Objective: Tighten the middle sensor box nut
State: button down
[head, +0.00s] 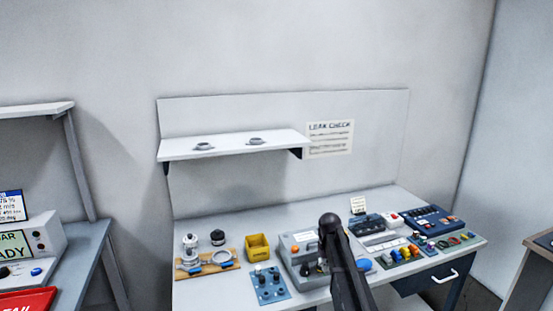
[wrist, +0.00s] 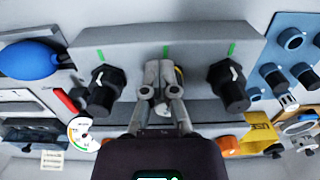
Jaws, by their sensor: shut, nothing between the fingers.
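The grey sensor box (wrist: 130,50) crosses the wrist view, with green marks along its panel. A black knob-like nut (wrist: 102,90) with a pale pointer line sits left of my gripper, and a similar right nut (wrist: 229,86) sits right of it. My gripper (wrist: 160,80) is shut at the box's middle, below the middle green mark (wrist: 166,51). It hides nearly all of the middle nut; only a dark and yellowish sliver shows beside the fingers. I cannot tell whether they touch it. In the head view the box (head: 303,243) stands on the bench, partly behind my dark arm.
A blue plate with knobs (head: 269,284) and a yellow bin (head: 258,247) stand left of the box. A wooden tray with fittings (head: 207,264) lies farther left. Coloured parts and a dark blue case (head: 432,219) crowd the right. A shelf (head: 232,146) hangs above.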

jog(key=shift+s+a, duration=0.1)
jog(key=shift+a, duration=0.75)
dwell(0.5)
jog(key=shift+s, duration=0.45)
jog(key=shift+r, duration=0.1)
notch_tip(320, 180, up, 6)
jog(key=p, duration=0.6)
dwell(0.6)
jog(key=shift+w+d+r+p, duration=0.2)
jog(key=shift+w+d+p, duration=0.05)
jog(key=shift+d, duration=0.35)
jog(key=shift+w+d+r+p, duration=0.2)
jog(key=shift+d+p, duration=0.05)
jog(key=shift+d, duration=0.35)
jog(key=shift+f, duration=0.15)
